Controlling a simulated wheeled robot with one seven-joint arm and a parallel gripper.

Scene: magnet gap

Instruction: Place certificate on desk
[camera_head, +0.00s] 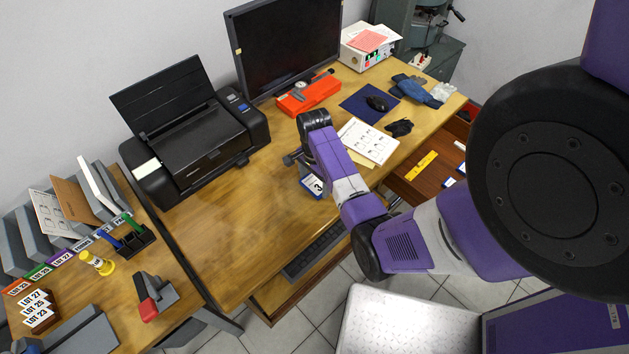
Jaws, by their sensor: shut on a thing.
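My gripper (302,165) is over the middle of the desk (225,225), partly hidden by my purple wrist. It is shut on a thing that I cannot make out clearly. A small white card with a blue edge and a figure 3 (313,186) shows right at the jaws; it seems to be the thing held. I cannot tell whether it touches the desk top. A white printed sheet (368,140) lies on the desk just right of my wrist, over a yellowish sheet. I cannot tell which paper is the certificate.
A black printer (190,150) stands at the left, a monitor (287,45) and an orange case (308,93) at the back. A mouse (376,103) on a dark mat and a blue cloth lie to the right. A drawer (428,178) is open. The left-front desk top is bare.

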